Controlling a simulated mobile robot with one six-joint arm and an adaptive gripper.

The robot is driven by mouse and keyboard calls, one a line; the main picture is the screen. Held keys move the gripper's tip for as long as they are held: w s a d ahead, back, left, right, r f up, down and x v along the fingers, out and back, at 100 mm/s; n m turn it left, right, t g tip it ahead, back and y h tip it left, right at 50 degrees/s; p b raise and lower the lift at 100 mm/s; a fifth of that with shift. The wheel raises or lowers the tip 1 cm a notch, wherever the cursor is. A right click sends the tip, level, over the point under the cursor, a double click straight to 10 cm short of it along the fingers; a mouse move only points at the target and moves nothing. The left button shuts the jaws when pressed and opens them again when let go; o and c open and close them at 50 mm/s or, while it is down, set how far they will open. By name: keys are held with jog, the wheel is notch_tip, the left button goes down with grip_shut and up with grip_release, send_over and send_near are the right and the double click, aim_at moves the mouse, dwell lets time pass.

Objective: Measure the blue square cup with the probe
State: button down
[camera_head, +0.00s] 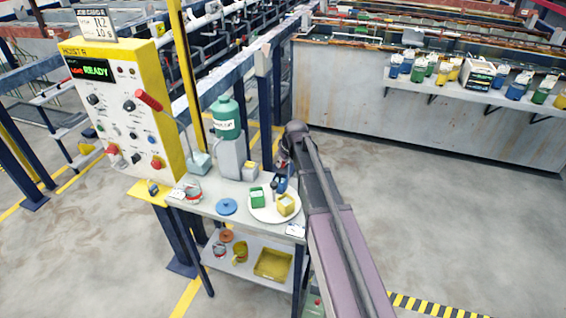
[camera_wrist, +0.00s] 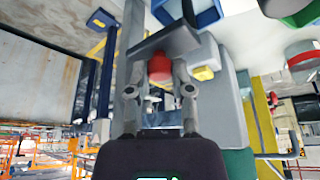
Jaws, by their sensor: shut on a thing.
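My gripper (camera_wrist: 159,82) is shut on a red knob-like piece with a dark grey bar (camera_wrist: 168,38) beyond it; I take this for the probe. In the head view my gripper (camera_head: 284,155) is over the back of the small table, partly hidden by my arm. The blue square cup (camera_head: 281,184) is at the back of a round white plate (camera_head: 268,215), just below my gripper. A blue cup also shows at the top of the wrist view (camera_wrist: 195,14), apart from the fingertips. Contact between probe and cup cannot be made out.
A green cup (camera_head: 257,197) and a yellow cup (camera_head: 286,204) share the plate. A blue lid (camera_head: 226,206) lies to the left.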

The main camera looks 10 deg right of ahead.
jog(key=shift+r+p, duration=2.9)
jog(key=shift+r, duration=0.05)
jog(key=shift+w, duration=0.1)
jog(key=c, duration=0.8)
grip_release()
jog(key=shift+f, duration=0.15)
